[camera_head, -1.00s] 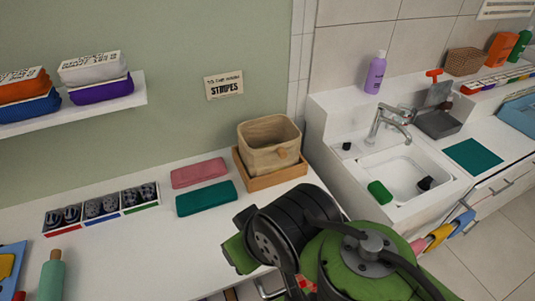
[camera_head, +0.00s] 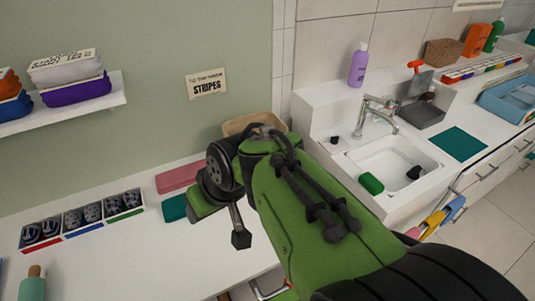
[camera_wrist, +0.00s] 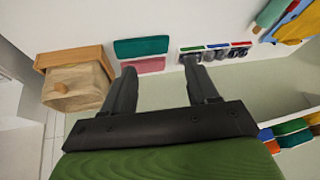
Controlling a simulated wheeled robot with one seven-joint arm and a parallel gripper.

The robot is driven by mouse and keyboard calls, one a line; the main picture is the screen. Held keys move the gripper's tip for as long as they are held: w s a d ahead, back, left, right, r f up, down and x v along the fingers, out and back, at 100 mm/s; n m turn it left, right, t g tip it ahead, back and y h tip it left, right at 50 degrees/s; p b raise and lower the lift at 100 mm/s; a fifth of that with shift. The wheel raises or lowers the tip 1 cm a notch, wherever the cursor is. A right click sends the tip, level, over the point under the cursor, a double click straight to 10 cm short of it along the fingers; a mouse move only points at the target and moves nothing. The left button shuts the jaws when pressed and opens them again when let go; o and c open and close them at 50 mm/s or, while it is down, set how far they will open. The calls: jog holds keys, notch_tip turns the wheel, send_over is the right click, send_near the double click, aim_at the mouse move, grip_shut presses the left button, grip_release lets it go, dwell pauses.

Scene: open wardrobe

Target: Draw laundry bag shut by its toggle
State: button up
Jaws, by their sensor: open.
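The laundry bag is a beige fabric bag; in the head view only its upper rim (camera_head: 256,122) shows behind my arm. In the wrist view the bag (camera_wrist: 75,90) stands in a wooden tray (camera_wrist: 78,56) at the left. A small tan toggle (camera_wrist: 60,88) shows on its side. My gripper (camera_wrist: 159,66) is open and empty, its two fingers pointing toward the counter, to the right of the bag and apart from it. In the head view my arm hides the tray and most of the bag.
A pink cloth (camera_head: 178,177) and a teal cloth (camera_wrist: 141,46) lie beside the tray. A divided box of patterned rolled items (camera_head: 82,218) sits farther left. A sink (camera_head: 392,165) is at the right. A wall shelf (camera_head: 100,103) holds folded cloths.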

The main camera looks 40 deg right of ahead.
jog(key=w+d+f+m+t+y+b, duration=0.1)
jog(key=w+d+f+m+b, duration=0.1)
jog(key=w+d+f, duration=0.3)
jog(key=d+f+m+t+b, duration=0.1)
jog(key=d+f+t+b, duration=0.1)
jog(key=d, duration=0.5)
jog(key=w+d+f+m+t+y+b, duration=0.1)
jog(key=w+d+f+m+b, duration=0.1)
jog(key=w+d+f, duration=0.3)
jog(key=s+d+f+m+t+h+b, duration=0.1)
jog(key=s+d+m+t+h, duration=0.2)
jog(key=d, duration=0.5)
jog(key=s+d+f+m+t+h+b, duration=0.1)
jog(key=s+d+m+t+b, duration=0.15)
jog(key=s+d, duration=0.5)
jog(key=shift+m+t, duration=0.25)
jog(key=x, duration=1.7)
jog(key=shift+w+d, duration=0.15)
jog(key=shift+d, duration=0.05)
grip_shut()
